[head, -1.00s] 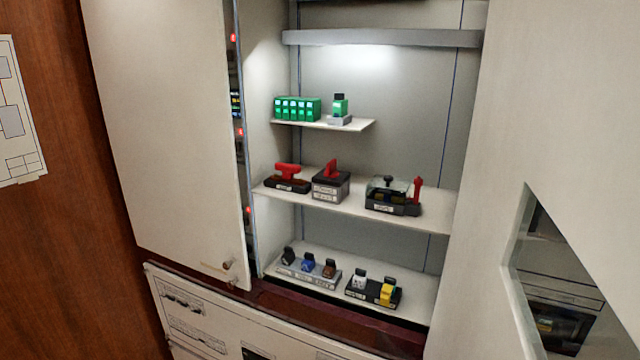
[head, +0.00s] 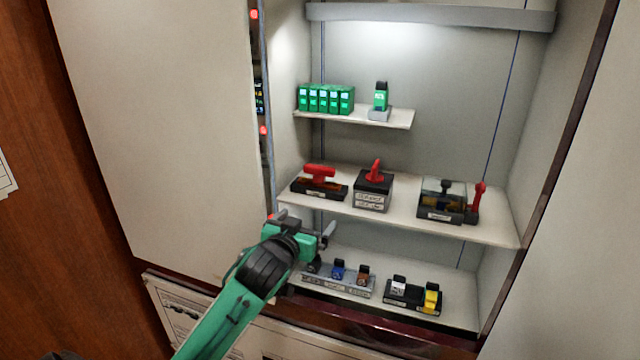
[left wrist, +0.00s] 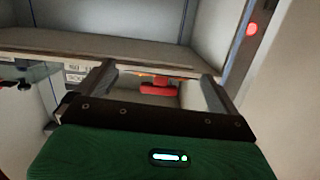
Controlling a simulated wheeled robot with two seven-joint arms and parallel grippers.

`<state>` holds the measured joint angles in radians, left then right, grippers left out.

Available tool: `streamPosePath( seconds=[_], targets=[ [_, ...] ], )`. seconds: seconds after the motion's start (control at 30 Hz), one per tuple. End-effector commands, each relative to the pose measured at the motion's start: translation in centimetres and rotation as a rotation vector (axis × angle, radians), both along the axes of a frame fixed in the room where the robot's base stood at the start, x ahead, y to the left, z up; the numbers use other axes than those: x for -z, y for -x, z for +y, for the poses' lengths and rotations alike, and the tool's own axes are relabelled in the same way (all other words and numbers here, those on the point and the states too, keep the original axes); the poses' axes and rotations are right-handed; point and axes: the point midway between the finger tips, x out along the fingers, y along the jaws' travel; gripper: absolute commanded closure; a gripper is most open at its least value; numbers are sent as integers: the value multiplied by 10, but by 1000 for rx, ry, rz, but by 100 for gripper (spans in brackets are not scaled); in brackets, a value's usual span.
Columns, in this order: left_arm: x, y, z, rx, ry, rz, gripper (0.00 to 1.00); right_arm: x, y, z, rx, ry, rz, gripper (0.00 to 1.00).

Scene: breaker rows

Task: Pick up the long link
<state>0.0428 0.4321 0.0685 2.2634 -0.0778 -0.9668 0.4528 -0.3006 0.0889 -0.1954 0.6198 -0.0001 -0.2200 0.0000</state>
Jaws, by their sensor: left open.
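No label I can read names the long link; the red T-shaped bar (head: 319,171) may be it. It sits in a low black base (head: 318,189) at the left of the middle shelf. It also shows between the fingers in the left wrist view, beyond them (left wrist: 158,90). My left gripper (head: 308,223) is open and empty, in front of the cabinet, just below and in front of the middle shelf's left end, apart from the bar. The right gripper is out of view.
The middle shelf (head: 420,216) also holds a red-knob block (head: 373,190) and a clear-covered box (head: 441,201) with a red lever. Green modules (head: 326,99) stand on the top shelf. Small plug holders (head: 413,297) stand below. A cabinet door (head: 160,130) borders the left.

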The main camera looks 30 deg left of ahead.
Motion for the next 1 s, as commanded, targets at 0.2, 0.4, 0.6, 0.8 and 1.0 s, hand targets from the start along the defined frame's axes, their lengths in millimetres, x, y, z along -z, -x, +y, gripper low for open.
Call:
streamPosePath(
  seconds=[0.2, 0.4, 0.6, 0.8, 1.0],
  targets=[
    [-77, 17, -1, -4, -2, -148, 2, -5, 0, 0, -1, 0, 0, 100],
    [-84, -10, 6, -5, -1, -153, 2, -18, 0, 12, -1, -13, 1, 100],
    [-83, -45, 14, -5, 0, -153, 2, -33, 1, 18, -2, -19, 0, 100],
    [-80, -62, 18, -3, 0, -153, 2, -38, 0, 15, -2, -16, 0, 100],
    [-82, -71, 22, -4, 0, -152, 2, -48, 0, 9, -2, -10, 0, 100]
  ],
)
